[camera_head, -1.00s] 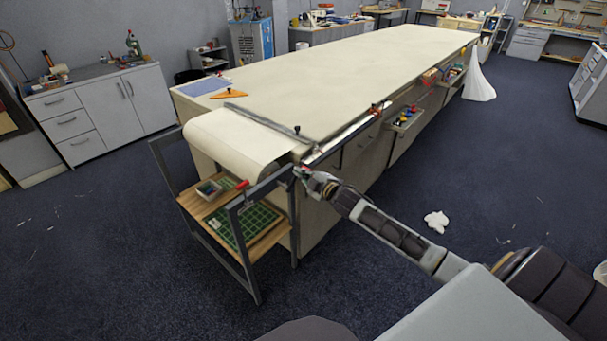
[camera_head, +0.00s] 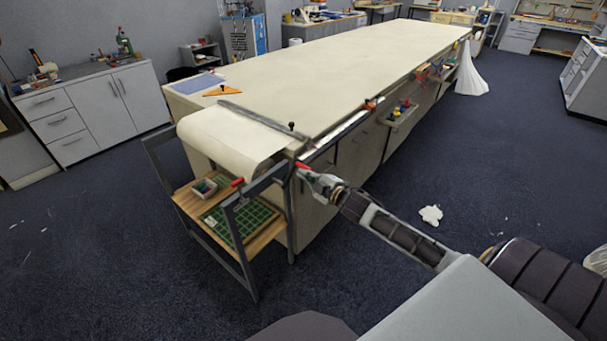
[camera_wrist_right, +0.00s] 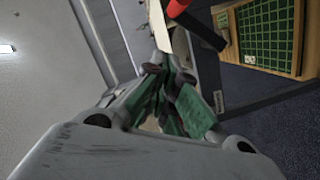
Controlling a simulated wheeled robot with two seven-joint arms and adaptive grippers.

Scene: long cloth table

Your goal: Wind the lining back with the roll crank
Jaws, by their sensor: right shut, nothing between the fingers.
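The cream lining (camera_head: 225,135) lies along the long table and curves down over its near end to the roll, held in a dark metal frame (camera_head: 240,235). A red crank handle (camera_head: 302,165) shows at the frame's right corner. In the right wrist view the red handle (camera_wrist_right: 177,7) and its dark arm (camera_wrist_right: 203,30) are just beyond my fingers. My right gripper (camera_head: 309,177) is shut and empty, close beside the handle; I cannot tell whether they touch. Its green-padded fingers (camera_wrist_right: 168,80) show in the wrist view. My left gripper is out of view.
A wooden shelf inside the frame holds a green mat (camera_head: 262,212) and a small box (camera_head: 205,187). A dark bar (camera_head: 250,116) crosses the lining.

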